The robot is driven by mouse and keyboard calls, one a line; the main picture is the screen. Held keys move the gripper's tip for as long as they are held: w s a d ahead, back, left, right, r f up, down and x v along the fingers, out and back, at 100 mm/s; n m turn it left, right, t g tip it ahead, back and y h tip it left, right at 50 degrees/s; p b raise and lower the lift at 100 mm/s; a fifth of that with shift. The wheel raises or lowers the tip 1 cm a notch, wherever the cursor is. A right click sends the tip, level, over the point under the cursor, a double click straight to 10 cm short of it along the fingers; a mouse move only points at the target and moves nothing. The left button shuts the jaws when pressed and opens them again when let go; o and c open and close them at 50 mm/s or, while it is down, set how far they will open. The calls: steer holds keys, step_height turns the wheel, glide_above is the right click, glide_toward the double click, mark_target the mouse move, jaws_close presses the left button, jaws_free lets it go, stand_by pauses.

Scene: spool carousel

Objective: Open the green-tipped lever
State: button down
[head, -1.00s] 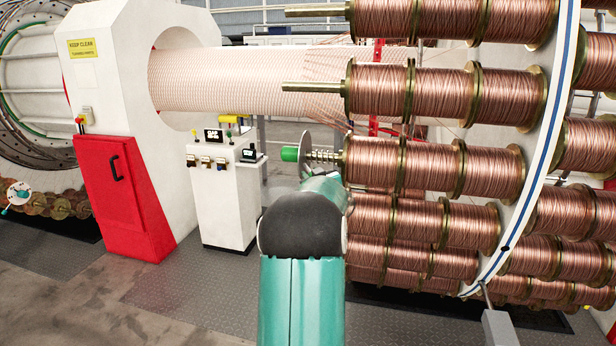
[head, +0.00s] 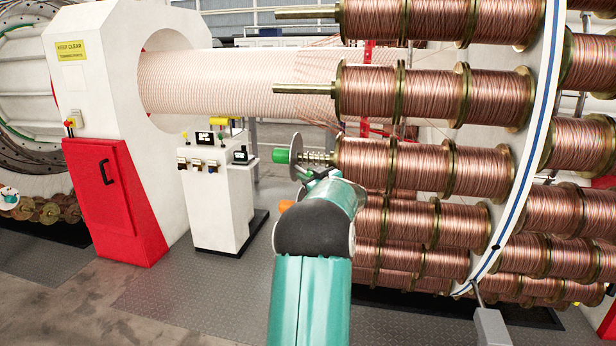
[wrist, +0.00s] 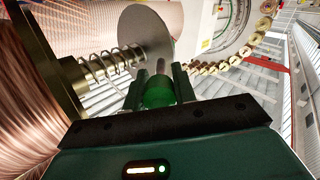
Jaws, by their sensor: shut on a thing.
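The lever's green tip (head: 281,156) sticks out to the left of a thin grey disc (head: 296,152) with a spring (head: 322,158) behind it, at the end of a copper spool. In the wrist view the green tip (wrist: 160,92) sits between the two dark fingers of my gripper (wrist: 159,88), which is shut on it. The disc (wrist: 146,40) and spring (wrist: 112,66) show just beyond, to the upper left. In the head view my gripper (head: 303,170) is small and partly hidden by my arm, just below the disc.
Rows of copper spools (head: 420,165) on a large wheel fill the right. A white control stand (head: 220,195) is to the left, beside a white machine housing with a red door (head: 105,190). Dark plate floor (head: 165,290) lies open in front.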

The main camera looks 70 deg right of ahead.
steer(key=c, duration=1.1)
jaws_free()
steer(key=v, duration=1.3)
steer(key=shift+s+a, duration=0.25)
steer(key=shift+s, duration=0.05)
